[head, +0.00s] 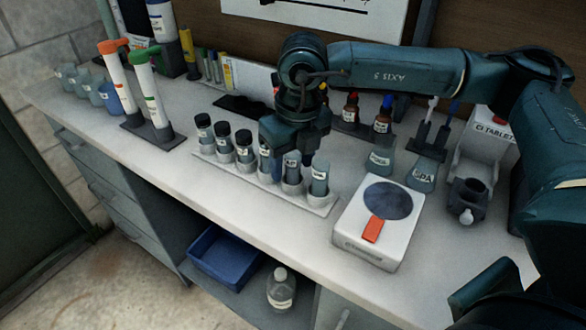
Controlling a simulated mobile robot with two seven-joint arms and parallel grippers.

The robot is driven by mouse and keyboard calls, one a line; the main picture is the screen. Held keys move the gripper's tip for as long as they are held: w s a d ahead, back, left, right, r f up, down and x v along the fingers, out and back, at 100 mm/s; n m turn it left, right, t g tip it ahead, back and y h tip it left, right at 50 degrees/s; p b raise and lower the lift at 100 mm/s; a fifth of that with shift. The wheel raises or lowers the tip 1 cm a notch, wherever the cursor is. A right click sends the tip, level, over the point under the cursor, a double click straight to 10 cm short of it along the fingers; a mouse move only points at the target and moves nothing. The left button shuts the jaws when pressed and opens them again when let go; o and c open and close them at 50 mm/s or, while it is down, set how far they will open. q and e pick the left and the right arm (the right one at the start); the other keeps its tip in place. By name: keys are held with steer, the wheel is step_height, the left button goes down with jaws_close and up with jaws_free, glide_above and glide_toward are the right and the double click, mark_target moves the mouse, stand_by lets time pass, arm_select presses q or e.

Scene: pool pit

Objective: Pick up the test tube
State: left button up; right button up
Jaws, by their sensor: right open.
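A white rack (232,172) on the bench holds a row of tubes. The left ones, such as this one (223,140), have black caps. Towards the right end stand capless grey-blue labelled tubes (291,168) and (319,178). My right gripper (291,148) is open and points down over the right half of the rack, just above and close around the tops of the tubes there. Its fingers hide part of those tubes, and I cannot tell whether it touches one. My left gripper is not in view.
A white device with a dark round plate (388,200) stands right of the rack. Two tall white dispensers (150,90) stand at left. Small dropper bottles (382,118) and beakers (378,160) stand behind. The bench's front strip is clear; a blue tray (228,258) lies below.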

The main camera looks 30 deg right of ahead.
steer(key=shift+c, duration=0.2)
steer(key=c, duration=1)
step_height(320, 180, up, 10)
